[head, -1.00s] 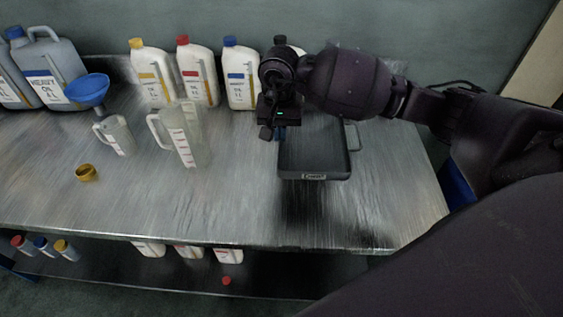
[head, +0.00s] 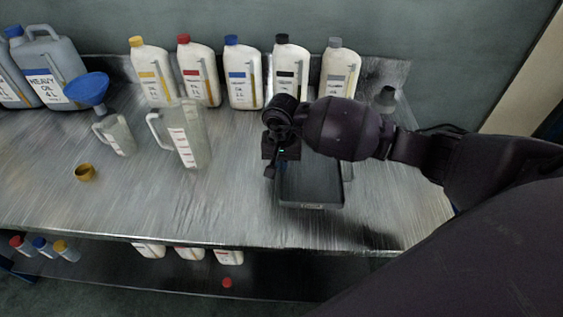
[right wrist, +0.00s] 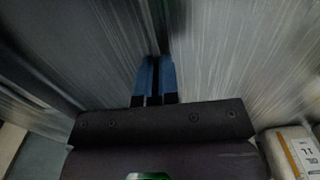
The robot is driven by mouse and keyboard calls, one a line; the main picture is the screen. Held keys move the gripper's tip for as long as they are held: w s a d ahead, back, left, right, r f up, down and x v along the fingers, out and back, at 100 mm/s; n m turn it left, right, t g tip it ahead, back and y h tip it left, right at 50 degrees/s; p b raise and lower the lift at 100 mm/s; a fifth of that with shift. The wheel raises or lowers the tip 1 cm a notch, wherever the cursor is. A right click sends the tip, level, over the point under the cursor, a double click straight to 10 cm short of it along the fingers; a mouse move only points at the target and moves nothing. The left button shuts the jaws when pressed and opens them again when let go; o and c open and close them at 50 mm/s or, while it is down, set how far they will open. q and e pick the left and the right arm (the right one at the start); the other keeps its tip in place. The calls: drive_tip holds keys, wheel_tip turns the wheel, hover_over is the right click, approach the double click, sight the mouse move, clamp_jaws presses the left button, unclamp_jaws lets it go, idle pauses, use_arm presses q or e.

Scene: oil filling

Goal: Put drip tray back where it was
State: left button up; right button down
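The drip tray (head: 314,190) is a dark, shallow rectangular pan at the right part of the steel bench in the head view, with a small label on its front wall. My right gripper (head: 281,165) is at its left side, pointing down. In the right wrist view the blue fingertips of my right gripper (right wrist: 155,72) are close together on a thin dark edge, which looks like the tray's wall. My wrist and forearm hide the tray's far part. Whether the tray touches the bench is hard to tell. My left gripper is not in view.
White oil bottles (head: 242,75) stand along the back of the bench (head: 230,210). A grey cone-shaped object (head: 386,98) is at the back right.

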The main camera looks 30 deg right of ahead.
drive_tip(key=shift+f, duration=0.15)
drive_tip(key=c, duration=1.4)
unclamp_jaws()
drive_tip(key=shift+o, duration=0.2)
wheel_tip(320, 180, up, 12)
drive_tip(key=shift+r+p, duration=0.2)
drive_tip(key=shift+p, duration=0.15)
